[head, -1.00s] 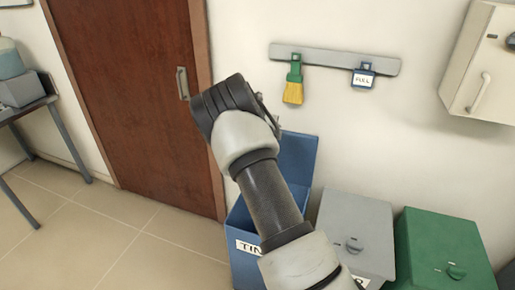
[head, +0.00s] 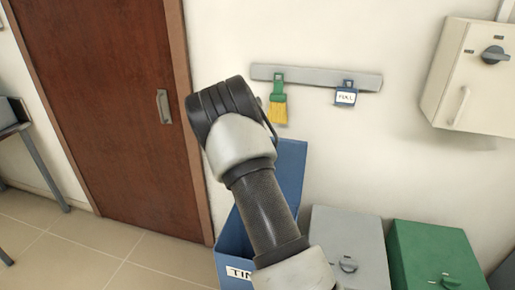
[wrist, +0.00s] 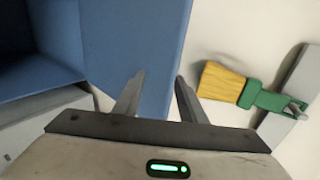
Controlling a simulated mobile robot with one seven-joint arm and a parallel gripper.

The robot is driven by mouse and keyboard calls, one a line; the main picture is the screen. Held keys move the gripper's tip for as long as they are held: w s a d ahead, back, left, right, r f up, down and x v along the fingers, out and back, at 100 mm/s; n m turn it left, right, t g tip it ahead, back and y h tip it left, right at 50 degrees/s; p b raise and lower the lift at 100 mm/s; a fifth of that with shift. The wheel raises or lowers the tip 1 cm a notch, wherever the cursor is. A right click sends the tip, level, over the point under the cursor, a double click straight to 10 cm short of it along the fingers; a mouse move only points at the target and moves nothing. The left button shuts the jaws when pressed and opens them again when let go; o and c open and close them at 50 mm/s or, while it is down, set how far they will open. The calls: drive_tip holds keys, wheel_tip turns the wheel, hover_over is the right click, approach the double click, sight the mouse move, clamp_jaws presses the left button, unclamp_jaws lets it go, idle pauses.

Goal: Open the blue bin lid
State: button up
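The blue bin (head: 232,240) stands by the wall with a white label on its front, partly hidden by my arm. Its blue lid (head: 291,170) is raised and stands upright near the wall, with the bin open below. In the wrist view the blue lid (wrist: 118,45) fills the area ahead of my gripper (wrist: 157,92). The two fingers are apart with nothing gripped between them. They are close to the lid's face and edge; I cannot tell whether they touch it. In the head view my wrist hides most of the gripper.
A grey bin (head: 350,240) and a green bin (head: 437,255) stand to the right, lids shut. A wall rail (head: 315,77) holds a yellow-bristled brush (head: 278,105) and a labelled blue tag (head: 346,96). A cream wall box (head: 465,80) hangs at right. Floor before the door (head: 100,90) is clear.

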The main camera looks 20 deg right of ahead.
drive_tip(key=v, duration=1.4)
drive_tip(key=shift+s, duration=0.25)
drive_tip(key=shift+r, duration=0.1)
drive_tip(key=s+d+r+m+g, duration=0.1)
drive_tip(key=s+r+m+g, duration=0.1)
drive_tip(key=s+r+m, duration=0.65)
drive_tip(key=s+d+r+m+g, duration=0.1)
drive_tip(key=s+r+m, duration=0.3)
drive_tip(key=s+m, duration=1)
drive_tip(key=s+a+m+y, duration=0.3)
drive_tip(key=s+a+m, duration=0.4)
drive_tip(key=m, duration=0.5)
drive_tip(key=s+a+m+g+y, duration=0.1)
drive_tip(key=s+a+m+y, duration=0.3)
drive_tip(key=s+a+m, duration=0.3)
drive_tip(key=a+r+m, duration=0.1)
drive_tip(key=m, duration=0.4)
drive_tip(key=shift+p, duration=0.3)
